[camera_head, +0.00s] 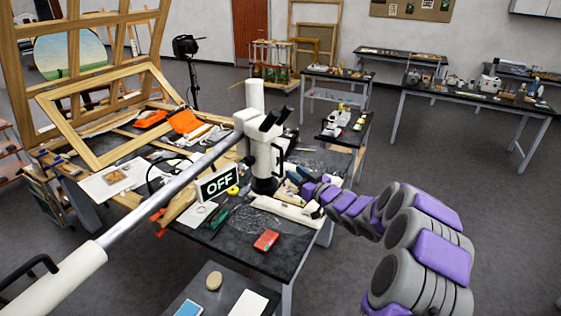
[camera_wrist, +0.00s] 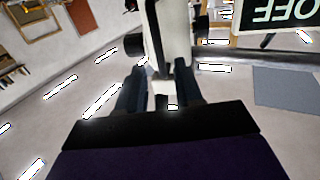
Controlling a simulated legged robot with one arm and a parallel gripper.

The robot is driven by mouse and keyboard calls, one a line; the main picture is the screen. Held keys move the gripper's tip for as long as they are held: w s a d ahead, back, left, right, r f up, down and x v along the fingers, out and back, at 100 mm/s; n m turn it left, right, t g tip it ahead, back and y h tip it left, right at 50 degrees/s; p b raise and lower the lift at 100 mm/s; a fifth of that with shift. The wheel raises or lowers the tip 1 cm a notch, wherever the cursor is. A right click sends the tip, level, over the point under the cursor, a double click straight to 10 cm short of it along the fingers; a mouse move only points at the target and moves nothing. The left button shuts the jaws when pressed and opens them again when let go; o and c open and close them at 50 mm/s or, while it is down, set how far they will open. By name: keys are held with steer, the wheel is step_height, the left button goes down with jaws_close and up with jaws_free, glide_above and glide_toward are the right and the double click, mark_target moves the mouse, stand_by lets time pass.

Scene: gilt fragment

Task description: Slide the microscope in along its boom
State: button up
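The white microscope (camera_head: 262,145) with black eyepieces hangs over the workbench at the end of a silver boom (camera_head: 165,182). A black OFF sign (camera_head: 219,184) hangs beside it; the sign also shows in the wrist view (camera_wrist: 283,12). My gripper (camera_head: 292,181) is just right of the microscope's lower part, above the bench. In the wrist view my gripper (camera_wrist: 160,66) has its two dark fingers spread. The microscope's white body (camera_wrist: 168,30) is ahead of and between the fingertips. I see no clear contact between fingers and microscope.
A large wooden frame (camera_head: 100,110) leans at the left. Other tables (camera_head: 475,98) stand at the back right. The floor at the right is clear.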

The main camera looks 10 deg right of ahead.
mark_target(282, 163)
steer(key=shift+p+x, duration=0.6)
steer(key=shift+x, duration=3.9)
steer(key=shift+r, duration=0.1)
steer(key=shift+d, duration=0.15)
steer(key=shift+d, duration=0.1)
steer(key=shift+c, duration=1.3)
jaws_close()
